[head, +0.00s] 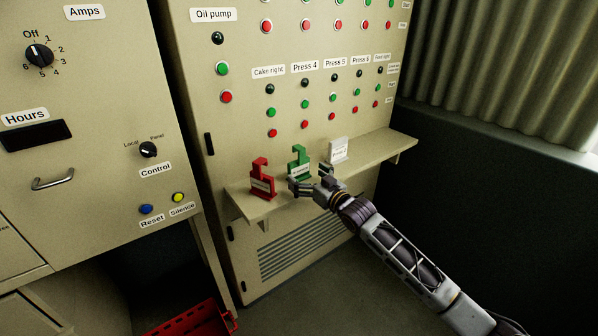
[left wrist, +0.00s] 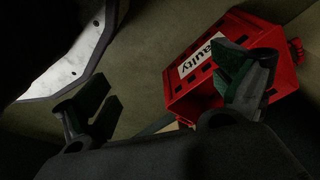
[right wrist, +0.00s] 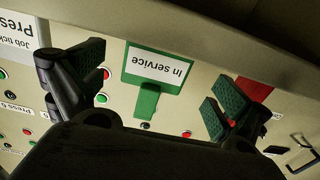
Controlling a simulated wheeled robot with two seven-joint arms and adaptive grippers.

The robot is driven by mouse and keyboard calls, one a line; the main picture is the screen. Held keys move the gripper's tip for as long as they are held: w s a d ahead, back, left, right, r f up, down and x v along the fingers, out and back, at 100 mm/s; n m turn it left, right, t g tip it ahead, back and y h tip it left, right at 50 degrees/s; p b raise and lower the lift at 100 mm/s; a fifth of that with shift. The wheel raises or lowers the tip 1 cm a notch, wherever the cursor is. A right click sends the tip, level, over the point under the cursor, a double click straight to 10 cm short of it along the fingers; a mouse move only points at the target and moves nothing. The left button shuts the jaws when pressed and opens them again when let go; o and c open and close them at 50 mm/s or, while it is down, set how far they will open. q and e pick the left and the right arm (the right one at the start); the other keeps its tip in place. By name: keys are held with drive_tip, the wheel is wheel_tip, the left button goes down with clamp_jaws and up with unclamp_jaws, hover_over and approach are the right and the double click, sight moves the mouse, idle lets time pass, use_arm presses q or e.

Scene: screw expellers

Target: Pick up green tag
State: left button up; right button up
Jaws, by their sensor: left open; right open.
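The green tag (head: 299,160) stands upright on the beige shelf (head: 283,196), between a red tag (head: 262,180) and a white tag (head: 338,150). In the right wrist view the green tag (right wrist: 158,76) reads "In service" and lies between the spread fingers. My right gripper (head: 311,187) is open in front of the tag, and no finger visibly closes on it. The right gripper also shows in the right wrist view (right wrist: 158,78). My left gripper (left wrist: 165,105) is open and empty in the left wrist view, above the floor; it is not in the head view.
The red tag (right wrist: 254,88) is close to one right finger, and the white tag (right wrist: 18,38) is on the other side. A red crate labelled "Faulty" (head: 190,319) is on the floor below. A button panel rises behind the shelf. The shelf's right end (head: 390,148) is clear.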

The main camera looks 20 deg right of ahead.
sight(300, 170)
drive_tip(key=shift+w, duration=0.15)
drive_tip(key=shift+w+a, duration=0.15)
drive_tip(key=shift+w, duration=0.55)
drive_tip(key=shift+b+x, duration=0.35)
drive_tip(key=shift+x, duration=0.55)
drive_tip(key=shift+w+a, duration=0.15)
drive_tip(key=shift+w, duration=0.35)
use_arm(q)
drive_tip(key=shift+d+r, duration=0.2)
drive_tip(key=shift+r, duration=0.4)
drive_tip(key=shift+d+r, duration=0.2)
drive_tip(key=shift+r, duration=0.35)
use_arm(e)
drive_tip(key=shift+w+a, duration=0.1)
drive_tip(key=shift+w, duration=0.2)
use_arm(q)
drive_tip(key=shift+w+r, duration=0.1)
drive_tip(key=shift+w, duration=0.15)
use_arm(e)
drive_tip(key=c, duration=1.1)
use_arm(q)
drive_tip(key=shift+w, duration=0.2)
use_arm(e)
drive_tip(key=shift+c, duration=0.2)
use_arm(q)
drive_tip(key=shift+s, duration=0.15)
use_arm(e)
drive_tip(key=shift+r, duration=0.2)
